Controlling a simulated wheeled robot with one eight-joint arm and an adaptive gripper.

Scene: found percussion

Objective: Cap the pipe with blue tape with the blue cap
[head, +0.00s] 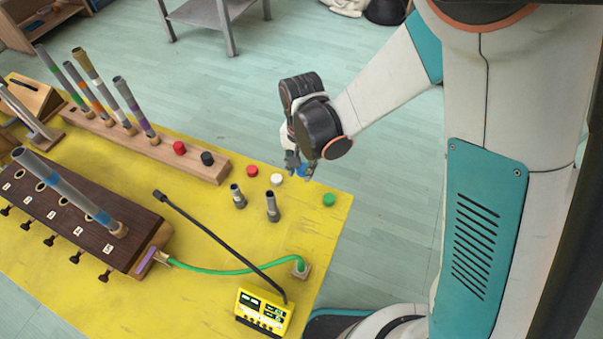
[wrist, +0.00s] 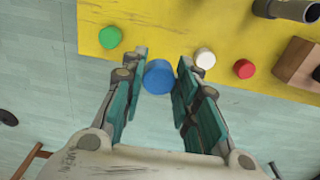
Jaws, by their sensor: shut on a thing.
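My gripper (head: 300,170) is shut on the blue cap (head: 303,173), near the table's far right edge. In the wrist view the blue cap (wrist: 160,77) sits between the fingertips (wrist: 159,82). Its height above the table is hard to judge. The grey pipe with blue tape (head: 70,190) leans up from a hole at the near right end of the dark wooden box (head: 75,232).
Red (head: 252,171), white (head: 277,179) and green (head: 329,199) caps lie on the yellow table (head: 220,225). Two short pipe pieces (head: 272,207) stand nearby. A wooden rack (head: 190,160) holds several taped pipes. A thin black arm (head: 215,240) rises from a yellow meter (head: 262,311).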

